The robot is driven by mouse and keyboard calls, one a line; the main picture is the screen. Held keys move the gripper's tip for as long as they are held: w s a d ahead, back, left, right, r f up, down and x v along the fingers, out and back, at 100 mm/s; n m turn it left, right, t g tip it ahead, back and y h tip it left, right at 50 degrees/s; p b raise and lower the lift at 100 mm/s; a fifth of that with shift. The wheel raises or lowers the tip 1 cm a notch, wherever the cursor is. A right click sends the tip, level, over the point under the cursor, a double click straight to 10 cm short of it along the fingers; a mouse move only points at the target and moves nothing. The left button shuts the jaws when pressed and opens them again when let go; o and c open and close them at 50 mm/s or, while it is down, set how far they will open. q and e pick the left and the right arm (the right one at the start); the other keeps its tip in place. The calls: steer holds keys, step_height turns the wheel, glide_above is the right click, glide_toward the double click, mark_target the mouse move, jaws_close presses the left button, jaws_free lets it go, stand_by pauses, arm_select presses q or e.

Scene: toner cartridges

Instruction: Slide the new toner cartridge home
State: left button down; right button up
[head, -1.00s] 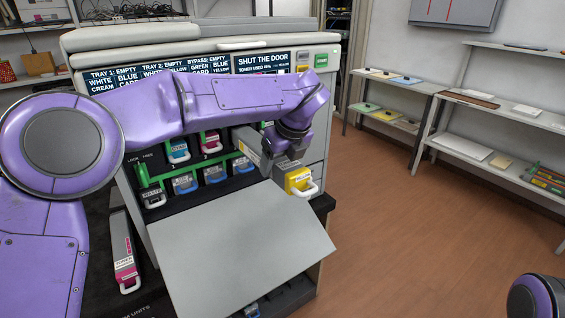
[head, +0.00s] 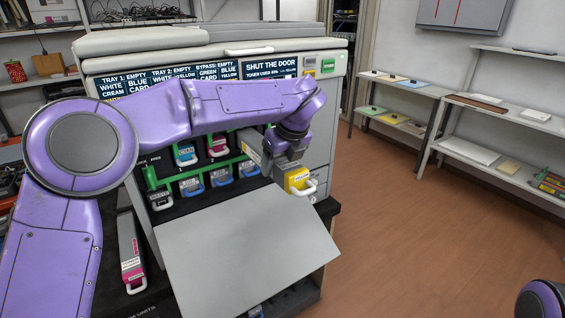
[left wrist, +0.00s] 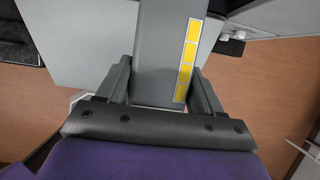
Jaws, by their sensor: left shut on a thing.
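My left gripper (head: 290,150) is shut on the grey toner cartridge (head: 252,147) with the yellow handle end, in front of the copier's right side. The yellow end and its pale handle face out toward me. In the left wrist view the grey cartridge (left wrist: 160,50), with a yellow strip label, lies between the two fingers (left wrist: 160,90). My arm hides the cartridge's slot, so I cannot tell how far in it is. The copier (head: 322,120) has its front door (head: 250,240) folded down. My right gripper is out of view.
Cyan (head: 186,153) and magenta (head: 217,145) cartridges sit in the upper row, with several blue-handled units below. A green lever (head: 150,176) stands at the left. A loose magenta-ended cartridge (head: 130,250) lies left of the door. Shelves (head: 500,160) stand right; the floor between is clear.

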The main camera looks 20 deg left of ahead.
arm_select(q)
steer(key=shift+r, duration=0.1)
stand_by(0.3)
steer(key=shift+w+a+p, duration=0.85)
steer(key=shift+w+a, duration=0.35)
steer(key=shift+a, duration=0.3)
